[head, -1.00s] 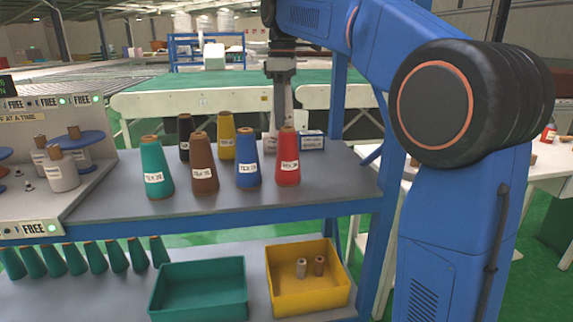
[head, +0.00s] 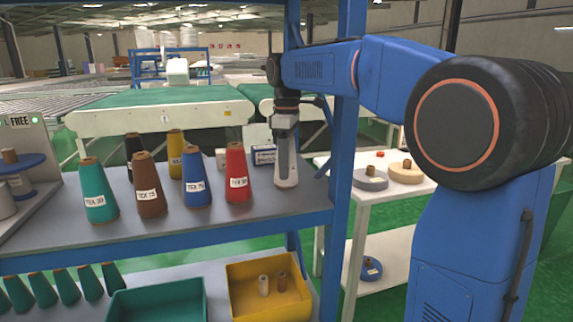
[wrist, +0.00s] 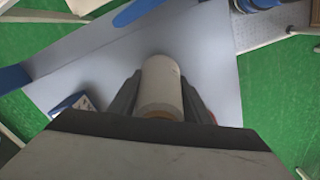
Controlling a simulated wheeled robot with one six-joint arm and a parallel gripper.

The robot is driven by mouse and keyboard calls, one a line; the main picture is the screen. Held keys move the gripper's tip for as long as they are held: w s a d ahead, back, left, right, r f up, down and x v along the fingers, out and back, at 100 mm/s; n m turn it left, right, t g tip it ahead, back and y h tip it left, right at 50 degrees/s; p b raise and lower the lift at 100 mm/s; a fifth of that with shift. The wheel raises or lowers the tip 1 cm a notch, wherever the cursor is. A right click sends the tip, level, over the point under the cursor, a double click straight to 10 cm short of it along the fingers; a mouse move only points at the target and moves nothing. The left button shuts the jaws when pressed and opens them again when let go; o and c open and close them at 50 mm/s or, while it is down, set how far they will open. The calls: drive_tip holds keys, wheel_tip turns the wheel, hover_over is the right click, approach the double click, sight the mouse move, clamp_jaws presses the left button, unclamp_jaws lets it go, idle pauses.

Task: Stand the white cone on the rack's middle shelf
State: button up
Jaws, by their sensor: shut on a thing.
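My gripper (head: 286,148) points down over the rack's middle shelf (head: 255,212), to the right of the red cone. It is shut on the white cone (head: 287,178), whose lower part shows below the fingers. The white cone is upright, its base at or just above the shelf; I cannot tell whether it touches. In the wrist view the white cone (wrist: 161,82) sits between the two dark fingers, with the grey shelf (wrist: 215,75) around it. Its brown tip shows at the near end.
Red (head: 238,175), blue (head: 197,178), brown (head: 149,188) and teal (head: 98,192) cones stand left of it, black (head: 133,146) and yellow (head: 176,150) ones behind. A small labelled box (head: 264,155) lies behind. A blue rack post (head: 345,150) stands to the right.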

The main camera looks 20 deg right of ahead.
drive_tip(key=o, duration=1.2)
drive_tip(key=shift+f, duration=0.1)
wheel_tip(320, 180, up, 12)
drive_tip(key=shift+r, duration=0.15)
drive_tip(key=shift+a, duration=0.1)
